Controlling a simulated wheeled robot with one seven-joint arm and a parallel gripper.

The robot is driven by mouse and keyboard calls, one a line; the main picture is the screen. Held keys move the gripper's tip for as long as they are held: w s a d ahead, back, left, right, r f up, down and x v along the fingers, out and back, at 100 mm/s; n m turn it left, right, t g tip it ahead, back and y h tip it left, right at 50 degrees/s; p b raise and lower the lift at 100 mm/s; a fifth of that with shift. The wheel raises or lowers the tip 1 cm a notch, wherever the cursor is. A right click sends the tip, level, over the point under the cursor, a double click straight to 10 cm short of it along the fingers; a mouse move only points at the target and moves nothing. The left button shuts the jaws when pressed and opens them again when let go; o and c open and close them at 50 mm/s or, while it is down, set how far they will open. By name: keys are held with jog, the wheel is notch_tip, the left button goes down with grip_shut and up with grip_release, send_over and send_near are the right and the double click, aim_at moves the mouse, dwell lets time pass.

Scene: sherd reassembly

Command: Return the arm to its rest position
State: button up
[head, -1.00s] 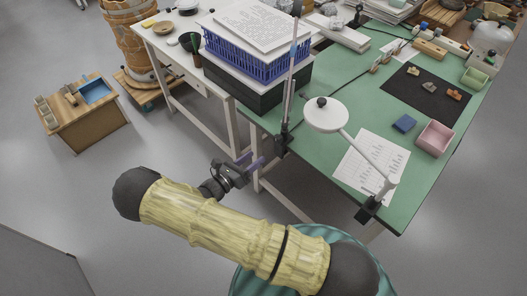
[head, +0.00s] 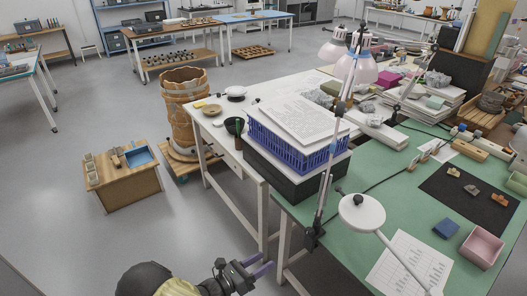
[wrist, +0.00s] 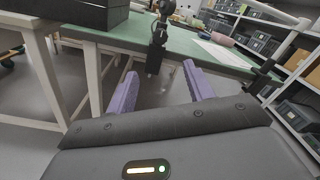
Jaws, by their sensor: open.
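My gripper (head: 252,269) is at the bottom of the head view, beside the front of the tables and lower than their tops. Its two purple fingers are apart with nothing between them. In the wrist view the open gripper (wrist: 158,88) faces the edge of the green table (wrist: 130,34) and the dark lamp clamp (wrist: 157,50). Part of my yellow and black arm shows at the bottom edge of the head view; the rest is out of frame.
The green table (head: 335,268) holds a black mat (head: 449,205), sherds, a pink bin (head: 482,247), a blue block (head: 446,228) and a round lamp (head: 362,212). A blue crate (head: 290,145) stands on a black box.

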jog(key=s+d+r+m+g+y+p, duration=0.4)
jog(key=s+d+r+m+g+y, duration=0.15)
jog(key=d+r+m+g, duration=0.7)
jog(key=s+d+r+m+t+y+p, duration=0.2)
jog(key=r+m+y, duration=0.2)
jog(key=r+m, duration=0.4)
jog(key=s+d+r+m+t+y+p, duration=0.2)
jog(key=r+m+y, duration=0.3)
jog(key=r+m, duration=0.3)
jog(key=shift+d+r+m+t+p, duration=0.2)
jog(key=shift+m+t+p, duration=0.15)
jog(key=shift+m+p, duration=0.45)
